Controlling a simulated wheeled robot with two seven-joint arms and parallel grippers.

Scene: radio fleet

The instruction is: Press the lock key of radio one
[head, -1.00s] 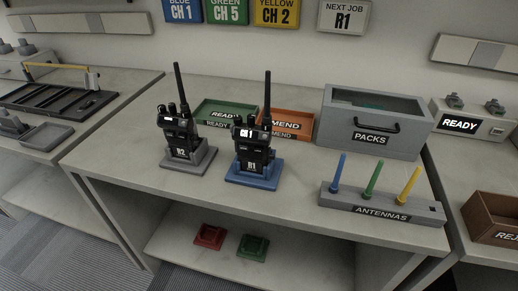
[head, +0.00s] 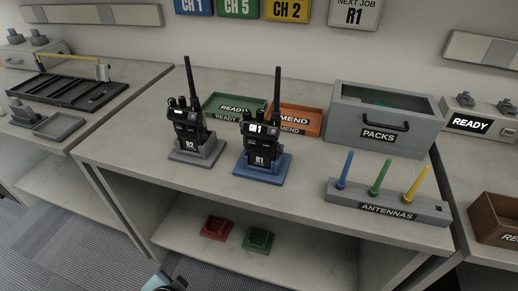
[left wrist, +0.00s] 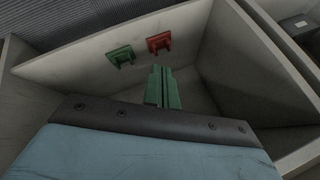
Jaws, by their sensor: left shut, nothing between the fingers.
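Radio one (head: 259,146), black and marked R1, stands upright in a blue cradle (head: 263,171) on the middle table. Its small display reads CH 1 and its antenna points up. Its lock key is too small to make out. A second black radio marked R2 (head: 188,135) stands in a grey cradle to its left. My left gripper's green fingers (left wrist: 163,88) are together and empty in the left wrist view, in front of the lower shelf. In the head view only a piece of my left arm shows at the bottom edge, well below radio one. My right gripper is not in view.
Green (head: 235,103) and orange (head: 297,117) trays lie behind the radios. A grey PACKS box (head: 347,125) and an ANTENNAS rack (head: 340,195) with three coloured rods stand to the right. Red (head: 215,228) and green (head: 258,240) pieces lie on the lower shelf. The table front is clear.

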